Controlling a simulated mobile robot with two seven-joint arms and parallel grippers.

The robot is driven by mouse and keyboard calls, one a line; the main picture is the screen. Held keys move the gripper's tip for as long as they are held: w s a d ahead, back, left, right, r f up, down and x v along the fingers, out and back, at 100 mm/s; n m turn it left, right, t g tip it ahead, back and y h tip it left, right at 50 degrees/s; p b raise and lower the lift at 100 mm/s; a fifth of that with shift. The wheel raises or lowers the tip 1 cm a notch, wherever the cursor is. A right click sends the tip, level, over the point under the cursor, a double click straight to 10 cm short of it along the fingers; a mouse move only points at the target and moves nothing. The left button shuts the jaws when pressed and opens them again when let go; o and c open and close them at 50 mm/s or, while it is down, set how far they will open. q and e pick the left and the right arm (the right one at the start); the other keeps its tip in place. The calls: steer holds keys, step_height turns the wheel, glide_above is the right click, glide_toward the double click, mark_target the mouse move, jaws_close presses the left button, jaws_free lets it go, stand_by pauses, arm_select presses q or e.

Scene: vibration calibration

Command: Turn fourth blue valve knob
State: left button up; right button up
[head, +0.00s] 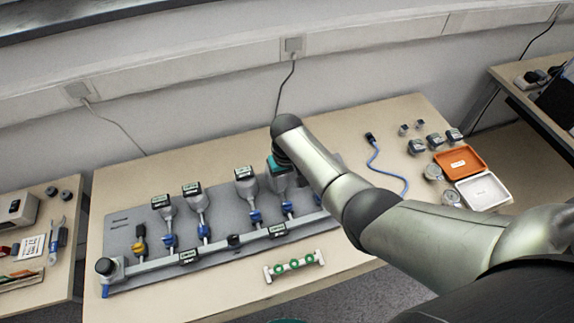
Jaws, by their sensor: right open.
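A grey panel (128,222) on the table carries a metal pipe with several valves, each below a gauge or sensor head. Blue valve knobs stand in a row: the first (170,240), second (203,231), third (255,216) and fourth (287,208), counted from the left. My right arm reaches in from the right and bends down at the wrist. My right gripper (284,160) is open, close to the teal-topped head above the fourth blue knob. Its fingertips are largely hidden, and I cannot tell whether it touches anything. My left gripper is not in view.
A yellow valve (138,247) is at the panel's left end. A white-and-green rack (293,266) lies in front of the panel. A blue cable (388,172), small sensors, an orange tray (459,161) and a white tray (483,191) lie to the right.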

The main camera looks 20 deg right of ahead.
steer(key=shift+r+p, duration=0.65)
steer(key=shift+r, duration=2.05)
